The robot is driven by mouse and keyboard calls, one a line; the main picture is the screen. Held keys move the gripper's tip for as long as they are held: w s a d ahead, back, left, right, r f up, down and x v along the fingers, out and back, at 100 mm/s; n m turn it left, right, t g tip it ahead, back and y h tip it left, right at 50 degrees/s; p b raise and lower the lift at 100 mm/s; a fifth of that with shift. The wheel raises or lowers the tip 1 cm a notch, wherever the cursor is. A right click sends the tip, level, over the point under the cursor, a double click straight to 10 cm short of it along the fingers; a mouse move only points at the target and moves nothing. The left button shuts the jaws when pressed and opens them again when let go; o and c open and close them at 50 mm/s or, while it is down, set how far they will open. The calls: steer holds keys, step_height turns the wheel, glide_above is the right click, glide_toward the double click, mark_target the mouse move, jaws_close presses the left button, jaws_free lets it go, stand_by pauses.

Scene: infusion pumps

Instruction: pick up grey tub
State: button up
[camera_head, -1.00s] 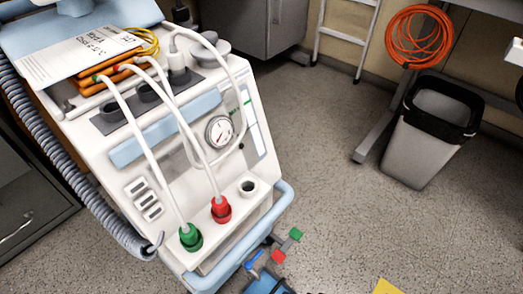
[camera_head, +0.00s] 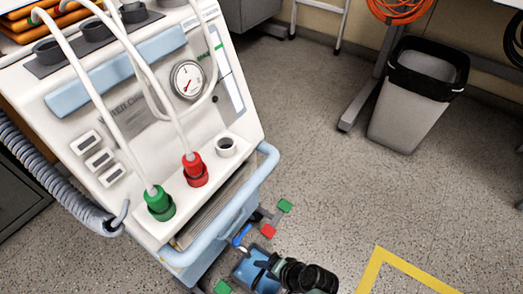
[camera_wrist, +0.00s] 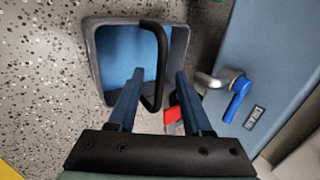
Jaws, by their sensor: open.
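A tub (camera_wrist: 94,58) with a grey rim and blue inside sits low beside the machine in the wrist view. Its black handle (camera_wrist: 160,50) runs along its right part. In the head view the tub (camera_head: 248,273) shows at the bottom, partly hidden by my gripper. My gripper (camera_wrist: 159,74) is open, its two blue fingers reaching over the tub's lower right part. The handle shows between the fingers, with no clear contact; I cannot tell how far below the tips it is. In the head view my gripper (camera_head: 266,264) is at the tub.
The white and pale-blue machine (camera_head: 150,110) stands to the left. A waste bin (camera_head: 405,120) stands at the back right.

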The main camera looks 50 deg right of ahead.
steer(key=shift+b+x, duration=0.3)
steer(key=shift+x, duration=0.5)
jaws_close()
stand_by(0.8)
steer(key=shift+r, duration=0.1)
